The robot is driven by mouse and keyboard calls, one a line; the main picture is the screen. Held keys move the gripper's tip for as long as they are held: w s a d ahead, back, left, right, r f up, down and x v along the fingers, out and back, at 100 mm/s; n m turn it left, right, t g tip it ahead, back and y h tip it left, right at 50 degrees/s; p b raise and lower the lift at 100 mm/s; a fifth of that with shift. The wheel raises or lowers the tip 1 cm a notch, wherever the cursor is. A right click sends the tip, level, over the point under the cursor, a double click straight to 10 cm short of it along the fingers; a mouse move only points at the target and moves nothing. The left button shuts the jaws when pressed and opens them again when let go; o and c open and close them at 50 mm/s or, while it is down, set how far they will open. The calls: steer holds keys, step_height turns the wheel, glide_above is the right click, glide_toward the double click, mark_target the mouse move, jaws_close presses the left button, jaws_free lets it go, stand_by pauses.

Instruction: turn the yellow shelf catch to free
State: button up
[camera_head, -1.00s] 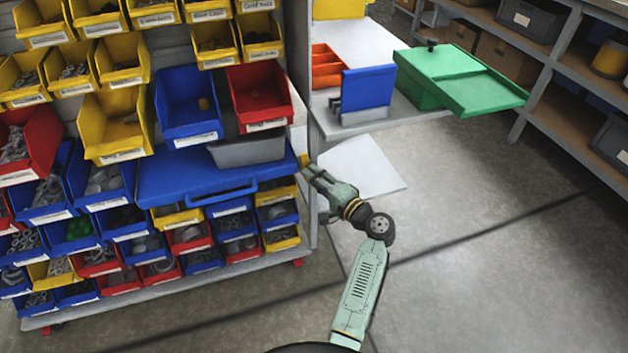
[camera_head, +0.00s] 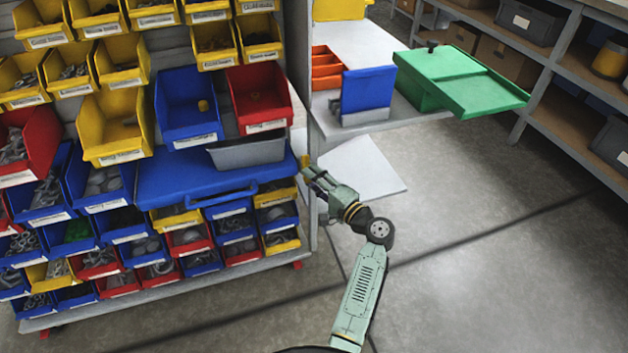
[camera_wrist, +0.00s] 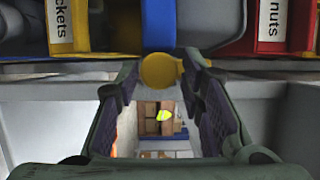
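The yellow catch (camera_wrist: 161,70) shows as a round yellow knob between the fingertips of my gripper (camera_wrist: 158,76) in the wrist view. The fingers are spread on either side of it; I cannot tell whether they touch it. In the head view the catch (camera_head: 304,160) is a small yellow spot at the right edge of the bin rack, just above the tip of my gripper (camera_head: 308,172). Its turn position is hard to read at this size. The blue shelf (camera_head: 165,178) with a front handle lies closely left of it.
The bin rack (camera_head: 309,215) holds many blue, red and yellow bins. A grey tray (camera_head: 247,153) sits above the blue shelf. To the right is a side table with a blue panel (camera_head: 367,90) and a green box (camera_head: 430,80). The floor (camera_head: 470,260) right of my arm is clear.

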steer(key=shift+o, duration=0.9)
steer(key=v, duration=1.2)
steer(key=shift+d+f, duration=0.1)
steer(key=shift+d, duration=0.05)
